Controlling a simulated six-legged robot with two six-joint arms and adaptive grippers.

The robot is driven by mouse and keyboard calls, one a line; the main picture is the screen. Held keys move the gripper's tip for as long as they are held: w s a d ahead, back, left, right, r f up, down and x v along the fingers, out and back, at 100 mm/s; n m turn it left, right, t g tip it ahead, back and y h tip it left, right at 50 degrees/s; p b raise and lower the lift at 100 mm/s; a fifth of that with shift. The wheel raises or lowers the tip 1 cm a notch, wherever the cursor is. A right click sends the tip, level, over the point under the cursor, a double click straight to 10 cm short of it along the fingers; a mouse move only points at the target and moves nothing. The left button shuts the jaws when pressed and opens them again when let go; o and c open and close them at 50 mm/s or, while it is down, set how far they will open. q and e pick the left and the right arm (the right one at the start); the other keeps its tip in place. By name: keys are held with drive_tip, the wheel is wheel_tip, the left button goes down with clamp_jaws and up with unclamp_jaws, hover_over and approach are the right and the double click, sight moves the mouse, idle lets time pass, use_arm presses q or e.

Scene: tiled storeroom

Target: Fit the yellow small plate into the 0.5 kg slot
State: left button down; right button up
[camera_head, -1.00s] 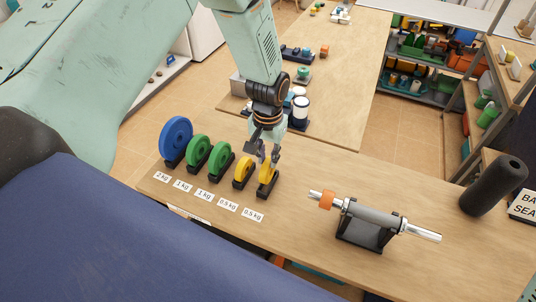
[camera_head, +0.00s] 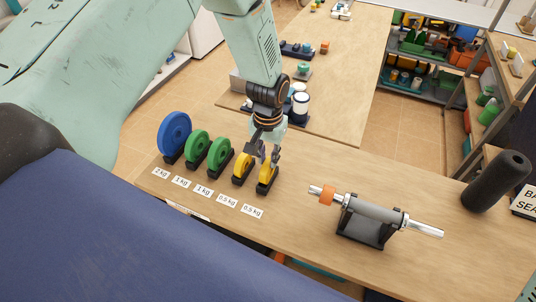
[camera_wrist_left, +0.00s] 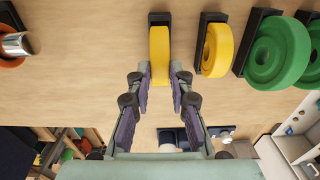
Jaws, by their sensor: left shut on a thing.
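The yellow small plate (camera_head: 266,174) stands upright in the black holder (camera_head: 263,190) at the right end of the plate row, behind a 0.5 kg label (camera_head: 252,211). My left gripper (camera_head: 266,157) reaches down from above and is shut on this plate at its upper edge. In the left wrist view the yellow plate (camera_wrist_left: 160,50) lies between the two fingertips (camera_wrist_left: 161,76), with its holder at the far end. A second yellow plate (camera_head: 242,167) stands in the neighbouring holder to the left, behind another 0.5 kg label. My right gripper is not in view.
Two green plates (camera_head: 219,151) and a blue plate (camera_head: 174,134) stand further left in the row. A bar with an orange collar (camera_head: 327,195) rests on a black stand (camera_head: 362,230) to the right. A black roller (camera_head: 497,181) stands at the far right. Bare tabletop lies between.

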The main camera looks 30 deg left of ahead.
sight(268, 161)
use_arm(q)
drive_tip(key=shift+f+b, duration=0.5)
drive_tip(key=shift+f, duration=0.35)
drive_tip(key=c, duration=1.1)
unclamp_jaws()
wheel_tip(268, 161, up, 12)
drive_tip(key=shift+r, duration=0.1)
